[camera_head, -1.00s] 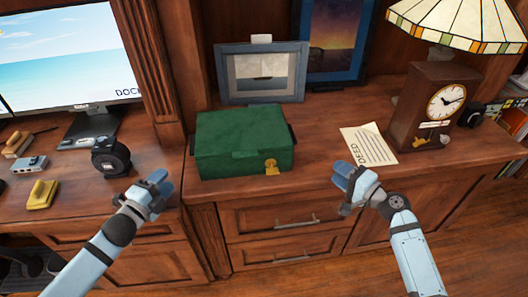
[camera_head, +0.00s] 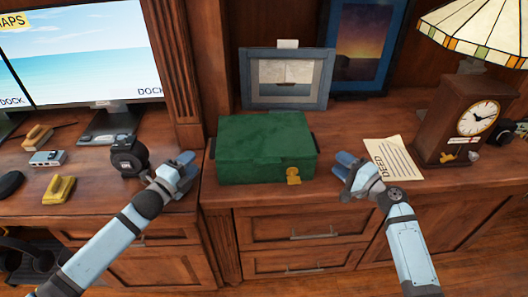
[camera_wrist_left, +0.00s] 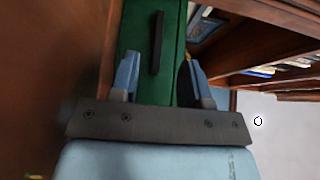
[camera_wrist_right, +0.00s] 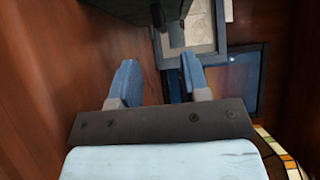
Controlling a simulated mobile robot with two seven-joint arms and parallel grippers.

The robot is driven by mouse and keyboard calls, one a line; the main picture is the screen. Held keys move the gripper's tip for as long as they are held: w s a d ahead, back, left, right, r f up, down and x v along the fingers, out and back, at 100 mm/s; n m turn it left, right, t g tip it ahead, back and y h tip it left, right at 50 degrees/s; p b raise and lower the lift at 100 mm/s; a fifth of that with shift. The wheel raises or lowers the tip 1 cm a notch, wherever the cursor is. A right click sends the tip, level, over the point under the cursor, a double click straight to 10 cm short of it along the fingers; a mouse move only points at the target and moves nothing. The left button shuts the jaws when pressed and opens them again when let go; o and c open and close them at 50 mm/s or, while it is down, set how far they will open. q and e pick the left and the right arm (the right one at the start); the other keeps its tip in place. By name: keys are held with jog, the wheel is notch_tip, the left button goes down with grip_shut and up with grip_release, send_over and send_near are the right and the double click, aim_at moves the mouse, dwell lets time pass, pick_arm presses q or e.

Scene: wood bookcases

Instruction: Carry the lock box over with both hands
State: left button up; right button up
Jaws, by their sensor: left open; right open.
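The green lock box (camera_head: 265,145) with a brass padlock (camera_head: 293,176) sits on the wooden cabinet top, with a dark handle on each side. My left gripper (camera_head: 184,168) is open just left of the box. In the left wrist view, the box's dark side handle (camera_wrist_left: 156,44) lies ahead, between the lines of the open fingers (camera_wrist_left: 158,75). My right gripper (camera_head: 345,168) is open just right of the box, apart from it. In the right wrist view the box (camera_wrist_right: 140,8) and its handle (camera_wrist_right: 157,16) show at the top, beyond the open fingers (camera_wrist_right: 160,80).
A framed ship picture (camera_head: 287,78) stands behind the box. A paper marked DEED (camera_head: 393,158) and a wooden clock (camera_head: 468,120) are to the right. A black tape dispenser (camera_head: 129,155) and a yellow stapler (camera_head: 59,189) are on the left desk by the monitor (camera_head: 90,50).

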aim_at(318, 148)
pick_arm(q)
jog(key=x, duration=0.8)
jog(key=shift+w, duration=0.1)
pick_arm(e)
jog(key=x, duration=0.8)
jog(key=shift+w+a, duration=0.1)
pick_arm(q)
grip_shut()
pick_arm(e)
grip_shut()
pick_arm(q)
jog(key=shift+r, duration=0.2)
pick_arm(e)
jog(key=shift+r, duration=0.2)
